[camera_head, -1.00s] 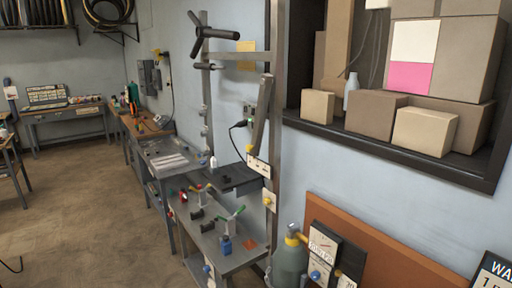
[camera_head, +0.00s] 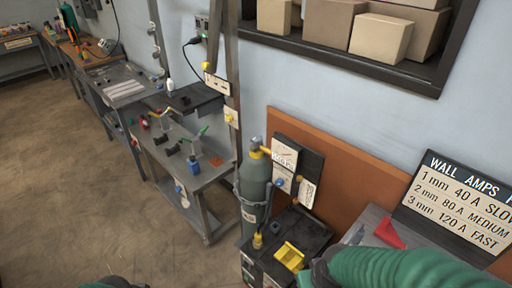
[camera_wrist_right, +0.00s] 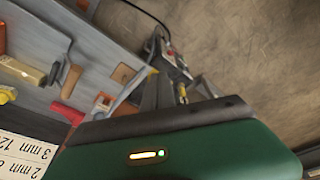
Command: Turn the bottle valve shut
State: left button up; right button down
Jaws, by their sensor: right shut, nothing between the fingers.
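The gas bottle (camera_head: 254,185) is a tall grey-green cylinder standing upright beside a small dark machine in the head view. Its valve (camera_head: 256,149) is at the top, with yellow fittings leading toward a white gauge panel (camera_head: 285,152). My right arm comes in at the lower right of the head view, below and right of the bottle, apart from the valve. My right gripper (camera_wrist_right: 160,90) shows dark in the right wrist view, shut and empty. The bottle is not clearly seen in that view. My left gripper is out of view; only a bit of green arm shows at the bottom edge.
The dark machine with a yellow part (camera_head: 289,256) stands at the bottle's foot. A grey workbench (camera_head: 205,175) with small clamps is to the left. A wall amps sign (camera_head: 462,205) and a red object (camera_head: 389,234) are at right. Floor at left is clear.

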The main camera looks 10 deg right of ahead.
aim_at(255, 139)
jog(key=i+j+u, duration=0.15)
jog(key=i+u, duration=0.6)
jog(key=i+j+z, duration=0.1)
jog(key=i+z, duration=0.2)
jog(key=i, duration=0.15)
jog(key=i+j+z, duration=0.25)
jog(key=i, duration=0.15)
jog(key=i+j+z, duration=0.3)
jog(key=i, duration=0.15)
jog(key=l, duration=0.1)
